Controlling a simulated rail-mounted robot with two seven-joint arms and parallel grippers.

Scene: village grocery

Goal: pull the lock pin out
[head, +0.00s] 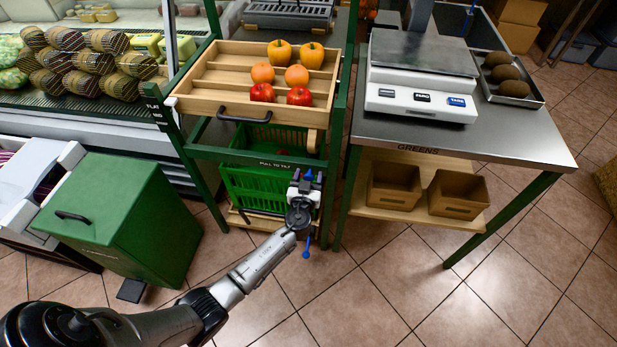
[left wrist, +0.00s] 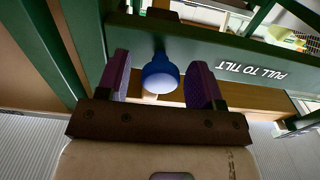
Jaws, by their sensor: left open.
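The lock pin shows in the left wrist view as a round blue knob (left wrist: 160,74) below a dark green bar lettered "PULL TO TILT" (left wrist: 250,72). My left gripper (left wrist: 160,80) is open, with one purple-padded finger on each side of the knob. A gap shows on both sides, so the fingers do not appear to grip it. In the head view my left gripper (head: 308,177) is at the right end of the lettered bar, below the tilting wooden tray (head: 215,92). The pin's shaft is hidden. My right gripper is not in view.
The tray holds yellow peppers (head: 279,53), orange fruit and red fruit, with a dark handle (head: 243,117) in front. A green crate (head: 245,186) sits below. A green bin (head: 120,215) stands left, and a steel table (head: 440,135) with a scale (head: 420,95) right.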

